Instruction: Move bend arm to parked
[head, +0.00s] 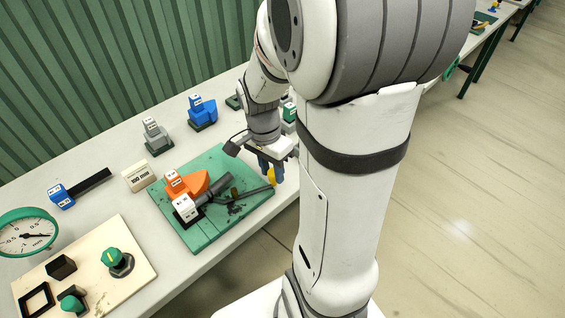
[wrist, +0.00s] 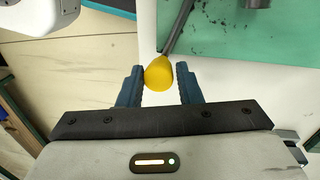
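The bend arm is a thin dark bar (head: 253,191) with a yellow knob (head: 271,176) at its outer end, on the green board (head: 205,243). The bar reaches from the middle of the board toward its right edge. In the wrist view the yellow knob (wrist: 158,74) fills the space between the blue fingers of my gripper (wrist: 159,84), with hardly a gap on either side. My gripper appears shut on the knob. In the head view my gripper (head: 270,168) is over the board's right edge, with its fingers partly hidden. No parked mark is readable.
An orange block (head: 190,184) with a white label and a dark grey cylinder (head: 214,188) sit on the board beside the bar. The table front is close to my gripper.

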